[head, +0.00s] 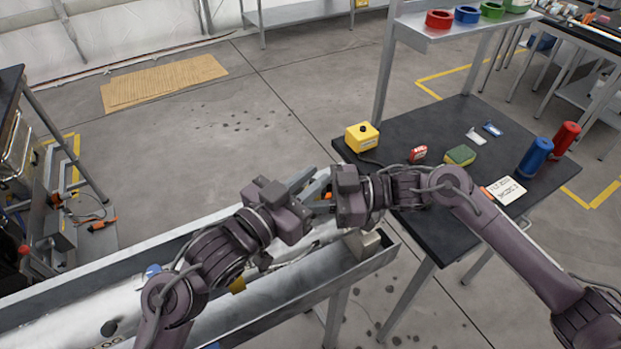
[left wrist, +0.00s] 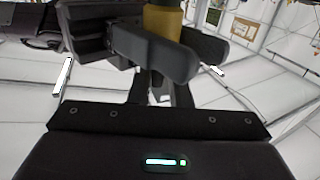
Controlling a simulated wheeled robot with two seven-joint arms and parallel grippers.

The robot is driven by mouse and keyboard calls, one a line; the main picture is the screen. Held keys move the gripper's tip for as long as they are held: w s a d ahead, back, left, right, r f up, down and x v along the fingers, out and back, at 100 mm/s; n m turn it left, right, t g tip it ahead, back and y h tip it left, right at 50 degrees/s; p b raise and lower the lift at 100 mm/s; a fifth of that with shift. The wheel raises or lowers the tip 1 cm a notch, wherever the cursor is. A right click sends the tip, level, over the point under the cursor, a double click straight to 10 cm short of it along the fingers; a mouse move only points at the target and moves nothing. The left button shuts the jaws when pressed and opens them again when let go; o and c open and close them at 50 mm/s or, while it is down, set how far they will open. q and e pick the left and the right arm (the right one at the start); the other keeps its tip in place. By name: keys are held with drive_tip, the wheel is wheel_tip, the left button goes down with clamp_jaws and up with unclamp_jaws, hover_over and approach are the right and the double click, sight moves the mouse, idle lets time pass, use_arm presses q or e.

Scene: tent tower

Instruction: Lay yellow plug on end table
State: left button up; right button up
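The yellow plug (left wrist: 163,22) shows in the left wrist view as a yellow cylinder with a darker top part, between the two fingers of my left gripper (left wrist: 185,50). In the head view only a small orange-yellow bit (head: 327,196) shows where my two grippers meet. My left gripper (head: 315,188) appears closed around the plug, above the trough's right end. My right gripper (head: 338,194) is close against it from the right; its fingers are hidden. The dark-topped end table (head: 425,122) stands to the right.
The table holds a yellow box with a black button (head: 362,137), a red tape measure (head: 417,154), a sponge (head: 460,155), a blue cylinder (head: 535,157), a red cylinder (head: 565,143) and a note card (head: 503,190). A shelf (head: 460,24) rises above it. A metal trough (head: 270,305) lies below my arms.

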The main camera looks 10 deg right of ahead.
use_arm(q)
drive_tip(key=shift+d, duration=0.1)
clamp_jaws()
use_arm(e)
drive_tip(key=o, duration=1)
drive_tip(key=shift+d, duration=0.15)
